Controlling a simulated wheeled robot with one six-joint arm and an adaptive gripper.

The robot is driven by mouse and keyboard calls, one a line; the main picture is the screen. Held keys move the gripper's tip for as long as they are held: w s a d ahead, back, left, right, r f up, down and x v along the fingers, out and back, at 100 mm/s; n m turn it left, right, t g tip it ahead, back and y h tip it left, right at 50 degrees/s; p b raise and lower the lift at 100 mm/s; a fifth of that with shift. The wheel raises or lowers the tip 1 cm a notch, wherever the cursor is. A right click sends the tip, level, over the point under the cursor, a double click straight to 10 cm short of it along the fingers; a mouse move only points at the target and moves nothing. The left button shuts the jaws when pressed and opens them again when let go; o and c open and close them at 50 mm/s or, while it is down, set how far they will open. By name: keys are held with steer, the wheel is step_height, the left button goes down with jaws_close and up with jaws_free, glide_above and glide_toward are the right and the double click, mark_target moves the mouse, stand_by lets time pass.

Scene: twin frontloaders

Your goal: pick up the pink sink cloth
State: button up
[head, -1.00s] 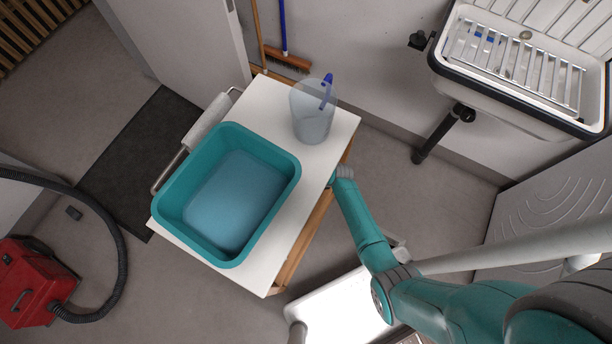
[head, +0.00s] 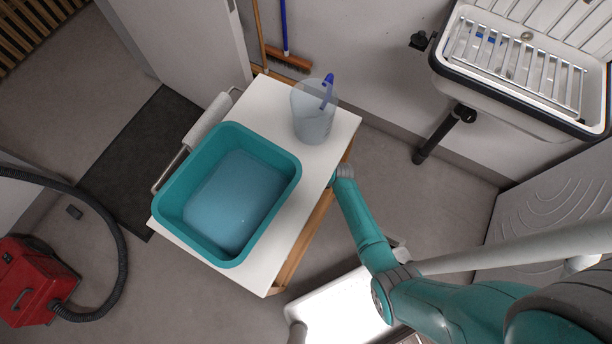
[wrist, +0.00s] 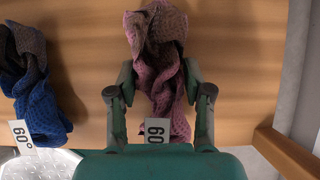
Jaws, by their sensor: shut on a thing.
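The pink sink cloth (wrist: 163,84) is in the wrist view, a crumpled dotted pink cloth with a brownish part near its top and a white "60" tag at its lower end. In the head view my arm reaches down beside the wooden table; the gripper and the cloth are hidden there.
The white-topped table (head: 265,278) carries a teal tub (head: 172,195) of water and a clear jug (head: 314,118). A white sink (head: 505,95) is at the upper right. A red vacuum (head: 32,280) stands lower left.

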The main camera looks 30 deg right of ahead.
steer(key=v, duration=0.3)
steer(key=shift+w+a+r, duration=0.1)
steer(key=shift+a+r, duration=0.05)
steer(key=shift+r, duration=0.05)
steer(key=s+d, duration=1)
steer(key=s, duration=0.3)
steer(key=shift+s, duration=0.3)
steer(key=shift+s+a, duration=0.1)
steer(key=shift+a, duration=0.05)
